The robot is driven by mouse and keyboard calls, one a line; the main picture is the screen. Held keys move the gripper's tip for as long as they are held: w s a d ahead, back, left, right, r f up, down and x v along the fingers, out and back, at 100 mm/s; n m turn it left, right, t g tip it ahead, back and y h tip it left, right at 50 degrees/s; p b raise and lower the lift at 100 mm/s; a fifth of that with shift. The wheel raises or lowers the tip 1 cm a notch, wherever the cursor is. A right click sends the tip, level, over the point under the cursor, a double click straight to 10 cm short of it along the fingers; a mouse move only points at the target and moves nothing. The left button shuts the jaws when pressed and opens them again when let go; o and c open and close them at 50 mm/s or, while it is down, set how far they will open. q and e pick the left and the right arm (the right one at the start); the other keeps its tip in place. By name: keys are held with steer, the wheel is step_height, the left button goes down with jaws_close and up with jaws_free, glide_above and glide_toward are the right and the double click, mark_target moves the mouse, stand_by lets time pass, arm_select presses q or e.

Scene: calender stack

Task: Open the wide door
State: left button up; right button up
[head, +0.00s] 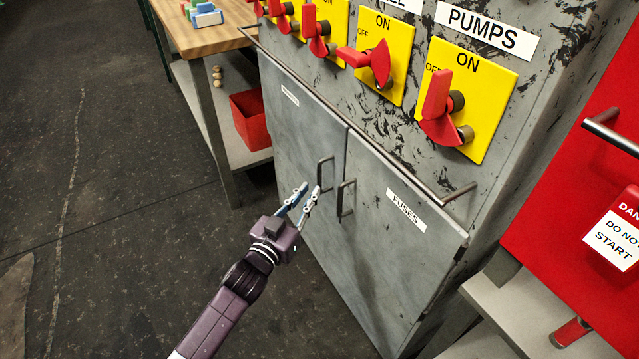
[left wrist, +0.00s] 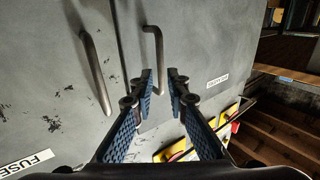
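A grey metal cabinet has two doors side by side. The left door (head: 285,130) has a small white label too small to read in the head view. The right door (head: 385,245) is labelled FUSES. Both look shut; I cannot tell which is wider. The left door's dark bar handle (head: 321,176) is beside the FUSES door's handle (head: 341,199). My left gripper (head: 309,189) is open and empty in front of the left door. In the left wrist view, that door's handle (left wrist: 157,60) lines up with the gap between the fingertips (left wrist: 160,80); contact is not visible. My right gripper is out of view.
A metal rail (head: 385,152) runs across the cabinet front above the doors, below red switches on yellow plates (head: 465,100). A wooden table (head: 200,35) with a red bin (head: 250,120) stands at left. A red panel (head: 575,170) is at right. The floor at left is clear.

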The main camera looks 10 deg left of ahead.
mark_target(319, 178)
arm_select(q)
steer(key=b+x, duration=0.1)
steer(key=x, duration=0.5)
steer(key=shift+f, duration=0.1)
steer(key=shift+w+d, duration=0.2)
steer(key=shift+w, duration=0.3)
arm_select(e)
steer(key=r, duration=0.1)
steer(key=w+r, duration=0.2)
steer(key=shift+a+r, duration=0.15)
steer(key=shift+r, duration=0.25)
arm_select(q)
jaws_close()
steer(key=shift+s+a, duration=0.1)
steer(key=shift+a, duration=0.05)
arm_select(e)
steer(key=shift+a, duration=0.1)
